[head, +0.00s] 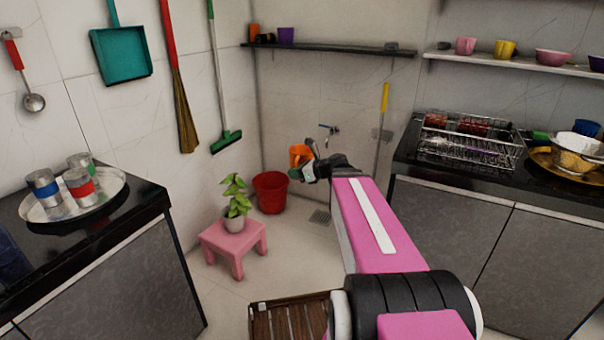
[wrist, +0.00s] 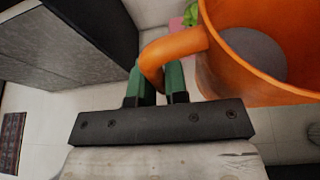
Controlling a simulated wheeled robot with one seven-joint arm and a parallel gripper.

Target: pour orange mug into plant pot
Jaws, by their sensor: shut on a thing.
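The orange mug (head: 299,154) is held in the air by my gripper (head: 311,169), right of and above the plant. In the wrist view the mug (wrist: 225,75) fills the upper right, and the green fingers of my gripper (wrist: 160,82) are shut on its handle. The mug looks roughly upright; a greyish surface shows inside it, but I cannot tell what it is. The plant pot (head: 234,223) is light-coloured, holds a leafy green plant (head: 234,190), and stands on a pink stool (head: 222,245). In the wrist view a bit of the plant (wrist: 191,15) shows behind the mug.
A red bucket (head: 270,192) stands on the floor behind the stool. A counter with a steel tray (head: 100,205) and several cups is at left. A counter with a dish rack (head: 480,150) is at right. A wooden slatted item (head: 290,318) lies at the front.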

